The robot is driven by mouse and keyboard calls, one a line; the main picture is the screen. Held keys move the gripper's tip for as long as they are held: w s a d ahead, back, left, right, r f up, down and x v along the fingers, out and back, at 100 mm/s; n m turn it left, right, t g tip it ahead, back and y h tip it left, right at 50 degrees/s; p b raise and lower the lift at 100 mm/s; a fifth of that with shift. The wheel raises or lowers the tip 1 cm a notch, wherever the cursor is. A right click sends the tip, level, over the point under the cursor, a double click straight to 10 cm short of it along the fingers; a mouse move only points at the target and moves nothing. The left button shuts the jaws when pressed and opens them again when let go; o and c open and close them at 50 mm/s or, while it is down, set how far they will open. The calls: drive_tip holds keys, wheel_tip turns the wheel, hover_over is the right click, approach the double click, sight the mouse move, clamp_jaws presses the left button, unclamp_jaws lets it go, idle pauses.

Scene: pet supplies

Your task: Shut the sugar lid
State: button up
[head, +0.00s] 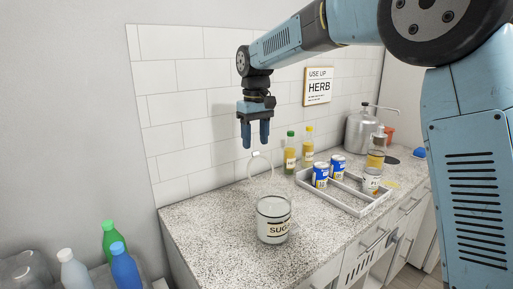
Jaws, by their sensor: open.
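The sugar jar (273,224) is a pale canister with a dark-lettered label, standing upright on the speckled counter. Its round lid (261,174) stands raised at the back of the jar, so the lid is open. The lid looks clear with a thin pale rim, and a small knob or clip shows at its top. My gripper (255,146) points down just above the raised lid, near its top edge in the picture. Its two blue fingers are apart with nothing between them. I cannot tell whether a finger touches the lid.
A white divided tray (343,201) with blue cans (320,175) and a small jar stands right of the sugar jar. A metal canister (360,130) is farther right. The counter (205,240) left of the jar is clear.

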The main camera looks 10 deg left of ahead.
sight(256, 152)
drive_tip(key=shift+f, duration=1.55)
drive_tip(key=shift+c, duration=0.4)
clamp_jaws()
